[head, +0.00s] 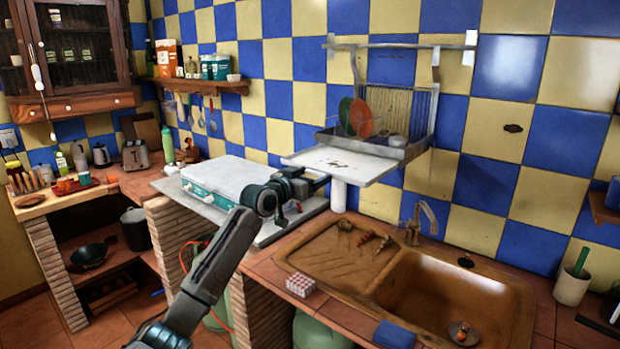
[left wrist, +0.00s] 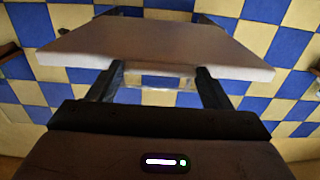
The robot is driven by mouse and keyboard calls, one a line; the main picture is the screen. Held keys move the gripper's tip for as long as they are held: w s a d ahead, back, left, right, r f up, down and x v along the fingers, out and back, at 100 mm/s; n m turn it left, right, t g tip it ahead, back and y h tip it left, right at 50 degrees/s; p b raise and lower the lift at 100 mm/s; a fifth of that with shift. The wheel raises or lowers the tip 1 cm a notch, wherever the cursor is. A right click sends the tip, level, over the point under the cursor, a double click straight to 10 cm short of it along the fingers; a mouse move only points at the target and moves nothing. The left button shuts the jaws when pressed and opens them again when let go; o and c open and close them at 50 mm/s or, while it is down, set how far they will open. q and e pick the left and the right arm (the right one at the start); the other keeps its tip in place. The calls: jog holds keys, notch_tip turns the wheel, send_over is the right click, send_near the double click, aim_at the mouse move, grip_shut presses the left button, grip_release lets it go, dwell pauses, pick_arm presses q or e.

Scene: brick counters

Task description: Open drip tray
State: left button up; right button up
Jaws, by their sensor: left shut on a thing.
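The drip tray (head: 345,164) is a flat white tray under the wall-mounted dish rack (head: 402,108). It sticks out in front of the rack over the counter. In the left wrist view the drip tray (left wrist: 155,45) shows as a pale slab spanning the upper picture. My left gripper (head: 322,182) is at the tray's front left edge, shut on the tray. In the left wrist view my left gripper (left wrist: 155,84) has its dark fingers reaching up to the slab; the exact contact is hidden. My right gripper is out of view.
Plates (head: 361,117) stand in the rack. Below are a faucet (head: 425,215) and a brown sink (head: 440,290). A white paper roll (head: 338,194) stands under the tray. A closed white camping stove (head: 225,178) sits left of the gripper.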

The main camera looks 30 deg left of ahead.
pick_arm(q)
jog(key=o, duration=1.1)
jog(key=shift+o, duration=1.4)
jog(key=s+b, duration=0.4)
jog(key=s, duration=0.7)
jog(key=shift+a+b, duration=0.35)
jog(key=shift+a, duration=0.1)
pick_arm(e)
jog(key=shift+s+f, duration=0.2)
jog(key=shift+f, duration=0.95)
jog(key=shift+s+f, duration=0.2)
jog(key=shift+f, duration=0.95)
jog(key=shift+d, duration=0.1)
